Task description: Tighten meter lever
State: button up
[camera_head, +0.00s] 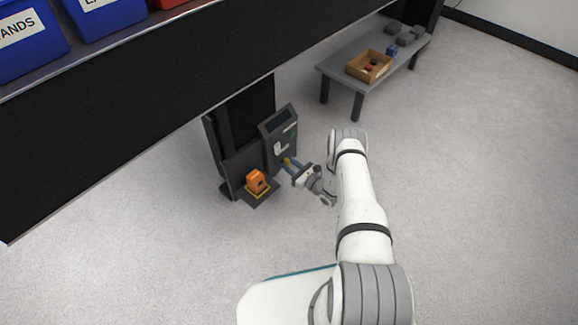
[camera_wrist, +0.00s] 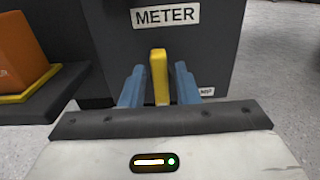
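The meter (camera_head: 281,143) is a dark grey box with a dark display on its sloped top and a white label on its front. In the wrist view its front (camera_wrist: 214,52) carries the label METER. The yellow lever (camera_wrist: 159,76) stands upright below the label, between the two blue fingers of my gripper (camera_wrist: 159,88). A gap shows on each side of the lever, so the fingers look apart from it. In the head view my gripper (camera_head: 291,164) is at the meter's front, and the lever is small there.
An orange block (camera_head: 256,181) sits on a yellow-edged dark base left of the meter; it also shows in the wrist view (camera_wrist: 22,58). A grey table (camera_head: 338,70) with a wooden tray (camera_head: 357,74) stands behind. A dark shelf with blue bins (camera_head: 103,18) overhangs the left. Floor at right is clear.

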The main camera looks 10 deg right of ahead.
grip_shut()
jog(key=shift+n, duration=0.3)
jog(key=n+b, duration=0.1)
jog(key=n, duration=0.4)
jog(key=n+b, duration=0.1)
jog(key=n, duration=0.5)
jog(key=f+n, duration=0.1)
jog(key=n, duration=0.4)
jog(key=shift+s+a+f+n+b, duration=0.1)
jog(key=shift+s+a+n+b, duration=0.2)
jog(key=shift+s+a+b, duration=0.1)
dwell(0.4)
jog(key=shift+o, duration=1)
grip_release()
